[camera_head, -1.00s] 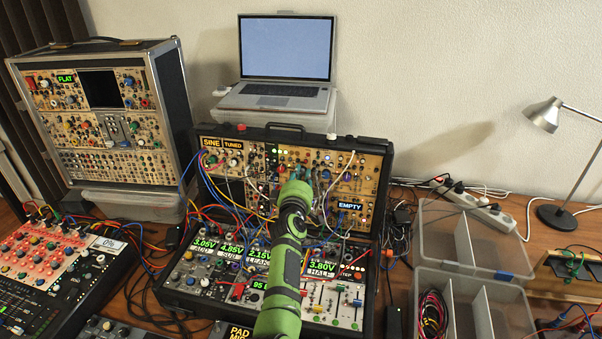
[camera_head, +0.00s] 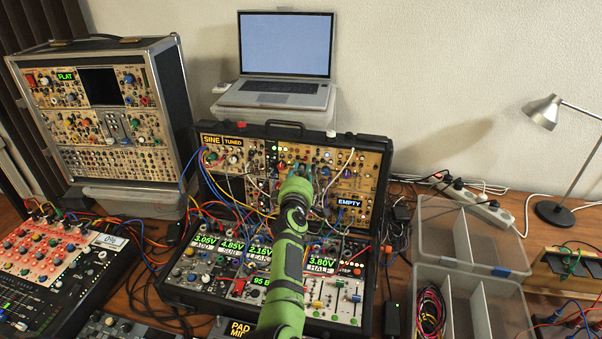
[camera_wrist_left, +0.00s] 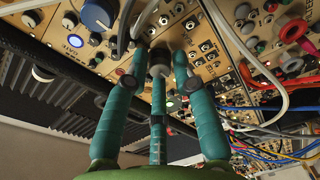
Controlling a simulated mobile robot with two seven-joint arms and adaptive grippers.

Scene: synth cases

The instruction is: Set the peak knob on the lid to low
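The open synth case has an upright lid (camera_head: 375,160) full of tan modules, with SINE, TUNED and EMPTY labels. My left gripper (camera_head: 302,174) is at the middle of the lid, and my green arm hides part of the panel. In the left wrist view, its teal fingers (camera_wrist_left: 160,68) surround a grey knob (camera_wrist_left: 160,58) that stands out from the panel. I cannot tell whether the fingertips press on it. The knob's pointer and its name are not readable. A larger blue knob (camera_wrist_left: 98,14) is close by to the left. My right gripper is not in view.
Patch cables (camera_head: 228,193) hang across the lid and lower panel; a grey cable (camera_wrist_left: 245,50) passes close to the fingers. A laptop (camera_head: 287,60) stands behind the lid. Another synth case (camera_head: 170,90) is at left, clear bins (camera_head: 470,268) at right.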

